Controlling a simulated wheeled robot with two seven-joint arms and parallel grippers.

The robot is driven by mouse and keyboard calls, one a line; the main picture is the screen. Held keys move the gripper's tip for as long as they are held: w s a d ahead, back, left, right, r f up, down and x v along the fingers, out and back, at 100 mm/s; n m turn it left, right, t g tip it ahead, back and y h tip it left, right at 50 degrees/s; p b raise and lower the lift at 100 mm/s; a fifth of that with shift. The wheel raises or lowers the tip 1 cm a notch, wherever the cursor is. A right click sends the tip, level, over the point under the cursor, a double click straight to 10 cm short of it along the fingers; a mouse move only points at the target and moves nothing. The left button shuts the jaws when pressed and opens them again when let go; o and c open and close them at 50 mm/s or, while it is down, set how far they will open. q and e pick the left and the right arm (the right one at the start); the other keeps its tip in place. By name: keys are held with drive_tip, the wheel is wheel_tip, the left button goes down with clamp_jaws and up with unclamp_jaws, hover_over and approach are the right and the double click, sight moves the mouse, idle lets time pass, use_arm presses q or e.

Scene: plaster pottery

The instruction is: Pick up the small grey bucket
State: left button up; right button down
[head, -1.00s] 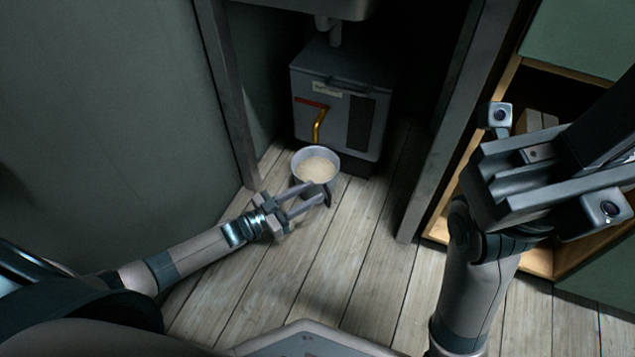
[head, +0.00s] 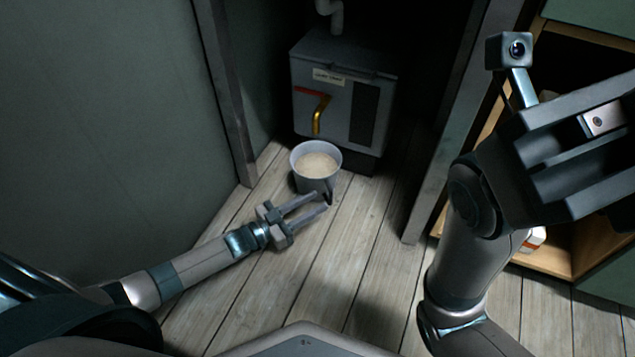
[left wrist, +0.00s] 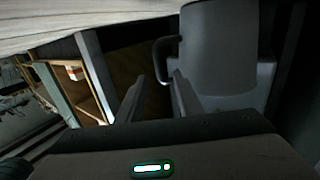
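The small grey bucket (head: 312,183) stands upright on the plank floor, filled with a pale grainy material. Its dark handle (head: 329,196) faces the near right side. My left gripper (head: 322,201) is open, low in front of the bucket, with its fingertips close to the handle. In the left wrist view the bucket (left wrist: 220,50) fills the upper right, and its handle (left wrist: 166,46) lies just beyond the gap between the spread fingers (left wrist: 155,85). I see no grip on it. My right gripper (head: 590,145) is raised at the right, its fingers apart and empty, tips cut off by the frame.
A grey metal box (head: 340,105) with a red and yellow tap stands right behind the bucket. A post (head: 225,95) and wall are at left, another post (head: 455,130) at right. A wooden shelf unit (head: 560,255) is farther right. The floor in front is clear.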

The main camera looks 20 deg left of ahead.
sight(331, 193)
use_arm(q)
drive_tip(key=shift+w+d, duration=0.15)
drive_tip(key=shift+b+x, duration=1.35)
drive_tip(key=shift+x, duration=1.7)
clamp_jaws()
